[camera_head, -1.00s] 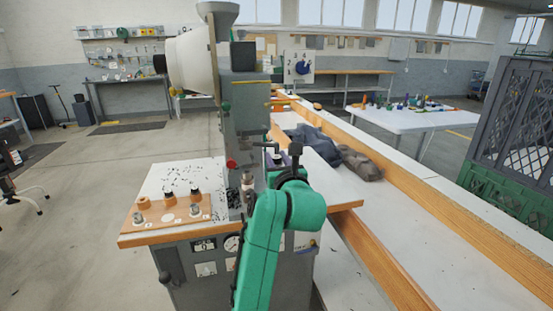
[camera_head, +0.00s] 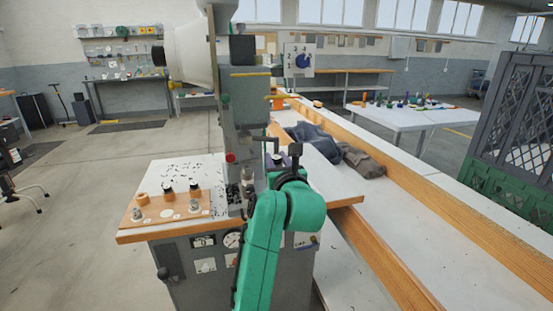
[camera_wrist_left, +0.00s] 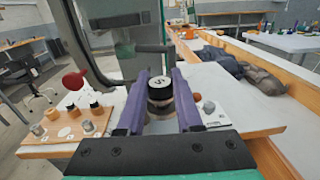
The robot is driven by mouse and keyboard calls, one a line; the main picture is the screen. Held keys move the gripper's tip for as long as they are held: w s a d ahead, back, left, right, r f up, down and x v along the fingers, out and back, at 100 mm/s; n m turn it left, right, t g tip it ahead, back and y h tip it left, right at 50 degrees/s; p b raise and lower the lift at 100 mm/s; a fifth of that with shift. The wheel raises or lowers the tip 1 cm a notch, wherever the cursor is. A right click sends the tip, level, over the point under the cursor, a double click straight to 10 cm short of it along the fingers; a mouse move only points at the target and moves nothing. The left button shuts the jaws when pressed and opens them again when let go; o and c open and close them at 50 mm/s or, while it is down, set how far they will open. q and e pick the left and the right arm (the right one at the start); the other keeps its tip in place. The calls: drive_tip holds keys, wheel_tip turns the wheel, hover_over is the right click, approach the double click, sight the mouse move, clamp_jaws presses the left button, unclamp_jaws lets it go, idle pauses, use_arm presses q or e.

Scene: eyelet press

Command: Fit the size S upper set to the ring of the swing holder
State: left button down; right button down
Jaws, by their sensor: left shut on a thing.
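My left gripper (camera_wrist_left: 161,92) has two purple fingers, one on each side of a short round piece with a black top marked S (camera_wrist_left: 160,84), the size S upper set. They are shut on it, and it stands upright between them. In the head view my green left arm hides most of the gripper; a bit of purple (camera_head: 278,160) shows beyond the wrist. A dark bar (camera_wrist_left: 154,48) crosses just beyond the set in the wrist view. I cannot tell which part is the swing holder's ring, or whether the set touches it. My right gripper is not in view.
The grey press column (camera_head: 240,120) rises beside my gripper, with a red knob (camera_head: 231,157). A wooden tray (camera_head: 152,209) with several black-topped and metal pieces lies on the white press table (camera_head: 180,170) at left. Dark cloth (camera_head: 318,143) lies on the bench at right.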

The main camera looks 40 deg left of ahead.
sight(276, 158)
use_arm(q)
drive_tip(key=shift+f+b, duration=0.4)
drive_tip(key=shift+f, duration=0.15)
drive_tip(key=c, duration=0.5)
unclamp_jaws()
drive_tip(key=shift+r, duration=0.1)
wheel_tip(276, 158, up, 5)
drive_tip(key=p, duration=0.4)
idle(0.4)
